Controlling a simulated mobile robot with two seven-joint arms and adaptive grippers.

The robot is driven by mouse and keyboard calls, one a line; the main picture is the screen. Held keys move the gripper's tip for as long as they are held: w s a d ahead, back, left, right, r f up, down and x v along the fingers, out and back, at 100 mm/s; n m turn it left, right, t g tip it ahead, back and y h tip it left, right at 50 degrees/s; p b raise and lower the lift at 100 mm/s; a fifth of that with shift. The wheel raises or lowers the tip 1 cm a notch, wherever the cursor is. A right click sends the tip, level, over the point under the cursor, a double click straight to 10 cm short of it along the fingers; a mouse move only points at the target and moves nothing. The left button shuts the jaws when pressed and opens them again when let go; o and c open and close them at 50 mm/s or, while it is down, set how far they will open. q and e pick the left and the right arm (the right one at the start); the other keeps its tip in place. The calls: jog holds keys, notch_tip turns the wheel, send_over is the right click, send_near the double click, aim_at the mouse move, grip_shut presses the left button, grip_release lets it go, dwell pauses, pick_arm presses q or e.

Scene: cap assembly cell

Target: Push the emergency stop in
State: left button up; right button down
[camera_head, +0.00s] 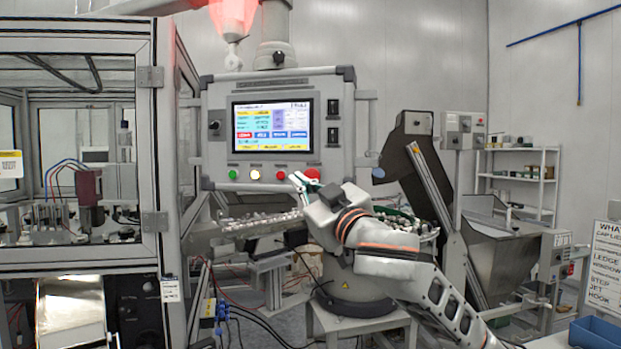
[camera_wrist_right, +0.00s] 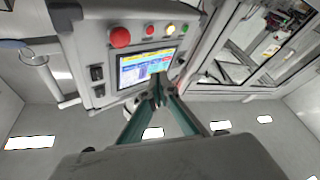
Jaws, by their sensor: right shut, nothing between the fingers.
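The emergency stop (camera_head: 312,175) is a large red mushroom button at the lower right of the operator panel (camera_head: 350,85). It also shows in the wrist view (camera_wrist_right: 120,37), fully uncovered. My right gripper (camera_head: 296,180) is shut and empty, in front of the panel. In the head view its fingertips appear just left of the emergency stop, near the smaller red button (camera_head: 281,174). In the wrist view the fingertips (camera_wrist_right: 158,91) are apart from the emergency stop. I cannot tell their exact distance from the panel. My left gripper is not in view.
A white-yellow button (camera_head: 255,174) and a green button (camera_head: 233,174) continue the row to the left, under the lit screen (camera_head: 272,126). A glass-walled machine frame (camera_head: 152,150) stands left. A parts tray (camera_head: 262,224) lies below the panel. A red stack light (camera_head: 232,15) glows above.

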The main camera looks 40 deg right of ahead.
aim_at(312, 178)
jog(key=w+d+b, duration=0.3)
jog(key=w+d, duration=0.2)
jog(key=d, duration=0.2)
jog(key=shift+d, duration=0.15)
dwell(0.3)
dwell(1.4)
jog(key=shift+w+d, duration=0.25)
jog(key=shift+d, duration=0.1)
jog(key=shift+w+d+p, duration=0.25)
jog(key=shift+d+p, duration=0.05)
jog(key=shift+d, duration=0.1)
dwell(0.9)
jog(key=shift+s+a, duration=0.45)
jog(key=shift+a, duration=0.3)
